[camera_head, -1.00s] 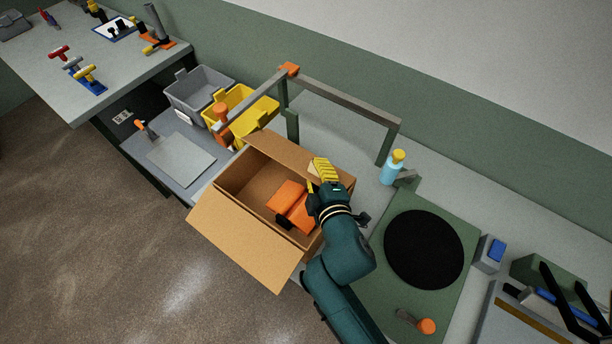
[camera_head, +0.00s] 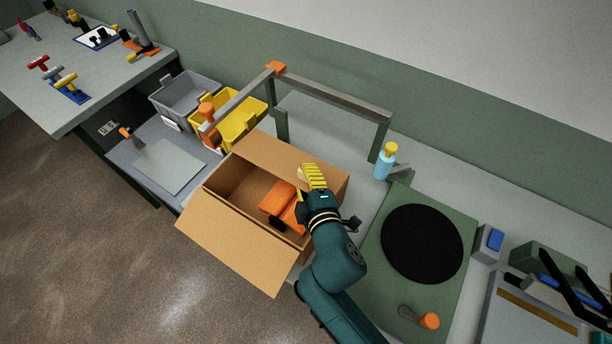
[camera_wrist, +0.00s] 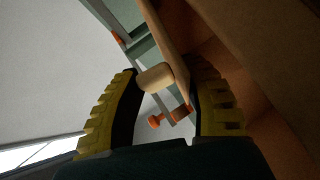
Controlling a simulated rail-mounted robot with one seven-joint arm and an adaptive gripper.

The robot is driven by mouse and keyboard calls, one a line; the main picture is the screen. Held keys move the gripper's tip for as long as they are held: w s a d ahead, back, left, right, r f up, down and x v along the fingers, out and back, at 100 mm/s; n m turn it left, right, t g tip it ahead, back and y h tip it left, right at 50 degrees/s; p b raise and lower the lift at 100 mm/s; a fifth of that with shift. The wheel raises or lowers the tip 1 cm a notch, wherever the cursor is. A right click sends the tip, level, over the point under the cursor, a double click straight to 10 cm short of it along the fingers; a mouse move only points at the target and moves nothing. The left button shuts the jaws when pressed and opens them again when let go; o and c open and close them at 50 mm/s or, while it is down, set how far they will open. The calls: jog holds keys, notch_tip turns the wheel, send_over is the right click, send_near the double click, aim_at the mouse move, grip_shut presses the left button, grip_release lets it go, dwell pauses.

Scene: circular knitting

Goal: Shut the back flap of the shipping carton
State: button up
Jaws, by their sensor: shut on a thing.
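The brown shipping carton (camera_head: 216,202) stands open on the bench, with a folded orange item (camera_head: 278,200) inside. Its back flap (camera_head: 285,152) is raised and leans forward over the back part of the opening. My gripper (camera_head: 309,174) is at the flap's front edge, towards its right end. In the wrist view, a pale rounded tab (camera_wrist: 156,77) at the edge of the flap (camera_wrist: 168,38) sits between the yellow-padded fingers (camera_wrist: 166,85). The fingers are closed on the flap by this tab; the exact contact is partly hidden. The front flap (camera_head: 238,250) hangs outward.
A grey frame (camera_head: 335,96) with an orange corner stands behind the carton. A blue bottle (camera_head: 384,163) and a green plate with a black disc (camera_head: 421,243) are at the right. Yellow (camera_head: 235,127) and grey (camera_head: 184,97) bins stand at the back left.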

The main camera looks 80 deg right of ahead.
jog(key=shift+f, duration=0.25)
jog(key=o, duration=1)
jog(key=shift+o, duration=0.5)
jog(key=shift+a, duration=0.1)
jog(key=shift+r, duration=0.15)
jog(key=v, duration=1.2)
